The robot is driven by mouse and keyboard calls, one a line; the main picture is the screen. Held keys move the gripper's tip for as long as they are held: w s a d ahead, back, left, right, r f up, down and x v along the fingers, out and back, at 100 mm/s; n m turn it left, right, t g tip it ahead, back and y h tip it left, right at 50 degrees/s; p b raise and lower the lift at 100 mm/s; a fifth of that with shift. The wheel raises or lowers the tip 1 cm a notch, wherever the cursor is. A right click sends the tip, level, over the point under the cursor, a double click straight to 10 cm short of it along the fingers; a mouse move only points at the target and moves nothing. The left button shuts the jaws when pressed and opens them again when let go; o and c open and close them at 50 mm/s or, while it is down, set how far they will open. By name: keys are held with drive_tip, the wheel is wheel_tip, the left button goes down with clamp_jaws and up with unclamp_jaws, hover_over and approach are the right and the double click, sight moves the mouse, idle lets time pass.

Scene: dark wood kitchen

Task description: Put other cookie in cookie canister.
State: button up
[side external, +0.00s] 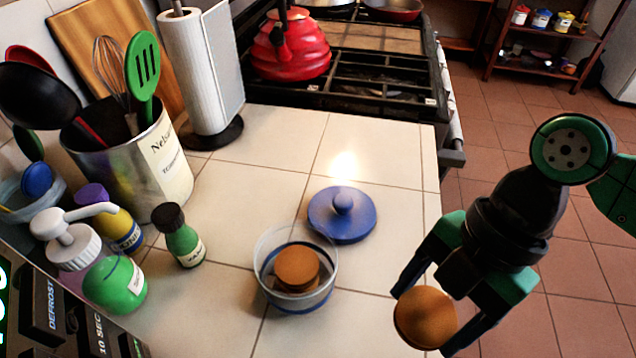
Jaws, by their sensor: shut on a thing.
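My gripper (428,312) is at the lower right, shut on a round brown cookie (425,317). It holds the cookie near the counter's right edge, to the right of the canister and apart from it. The clear glass cookie canister (268,287) stands open on the tiled counter, with a blue band near its base. Another brown cookie (297,267) lies inside it. The canister's blue lid (352,222) with a round knob lies on the counter just behind and to the right of the canister.
A small green bottle (182,240), a soap dispenser (112,280) and a metal utensil pot (160,170) stand to the left. A paper towel roll (200,75) stands behind. A stove with a red kettle (290,50) is at the back. The counter (250,180) is clear behind the canister.

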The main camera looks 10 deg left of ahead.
sight(431, 311)
wheel_tip(431, 311, up, 10)
drive_tip(key=w+a+f+m+t+y, duration=0.1)
drive_tip(key=w+a+f+m, duration=0.2)
drive_tip(key=a, duration=0.4)
drive_tip(key=w+a+f+m+t, duration=0.1)
drive_tip(key=w+a+f+m, duration=0.25)
drive_tip(key=a, duration=0.35)
drive_tip(key=shift+n, duration=0.25)
drive_tip(key=shift+s+f, duration=0.2)
drive_tip(key=shift+f, duration=1.1)
drive_tip(key=shift+s+f, duration=0.15)
drive_tip(key=shift+f, duration=1.15)
drive_tip(key=o, duration=1.2)
drive_tip(key=shift+o, duration=0.2)
